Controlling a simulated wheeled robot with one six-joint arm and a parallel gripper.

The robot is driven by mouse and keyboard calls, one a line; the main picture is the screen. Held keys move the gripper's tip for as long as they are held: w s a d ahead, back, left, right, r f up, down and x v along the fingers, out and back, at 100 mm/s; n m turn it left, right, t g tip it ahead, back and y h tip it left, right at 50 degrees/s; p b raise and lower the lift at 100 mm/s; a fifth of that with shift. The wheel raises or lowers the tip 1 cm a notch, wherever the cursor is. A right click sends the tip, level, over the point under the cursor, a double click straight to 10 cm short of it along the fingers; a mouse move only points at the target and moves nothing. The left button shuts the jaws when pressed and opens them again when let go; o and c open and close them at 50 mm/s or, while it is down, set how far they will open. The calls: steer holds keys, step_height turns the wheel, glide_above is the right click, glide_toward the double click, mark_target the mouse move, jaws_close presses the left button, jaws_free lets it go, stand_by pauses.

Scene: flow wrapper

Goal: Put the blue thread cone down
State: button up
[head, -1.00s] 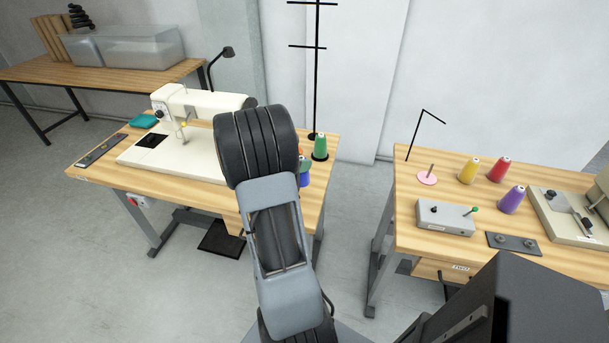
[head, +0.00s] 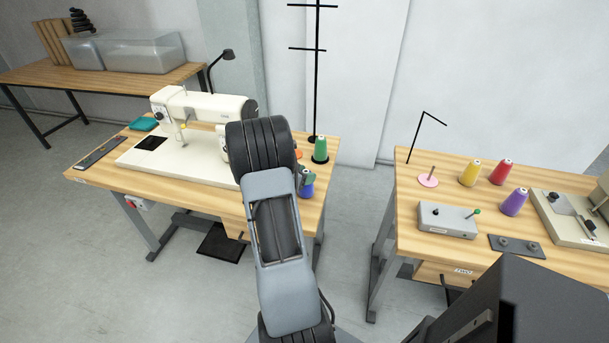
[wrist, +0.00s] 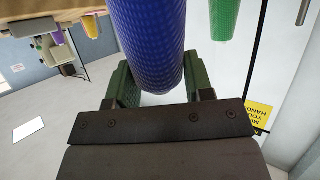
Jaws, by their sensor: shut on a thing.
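The blue thread cone (head: 307,189) shows beside my arm, over the right part of the left sewing table (head: 312,213). I cannot tell whether its base touches the tabletop. My gripper (head: 308,176) is partly hidden behind my arm and is shut on the cone. In the wrist view the blue cone (wrist: 150,42) stands large between the two dark green fingers of my gripper (wrist: 158,84). A green thread cone (head: 320,149) stands behind it on the same table, and shows to its right in the wrist view (wrist: 224,18).
A cream sewing machine (head: 190,110) stands left of my arm. A small orange item (head: 298,154) is partly hidden near the green cone. A black thread stand (head: 316,70) rises behind. The right table (head: 405,215) holds yellow, red and purple cones, a pink disc (head: 428,181) and a grey box.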

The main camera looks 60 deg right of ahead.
steer(key=shift+f, duration=0.1)
steer(key=o, duration=1)
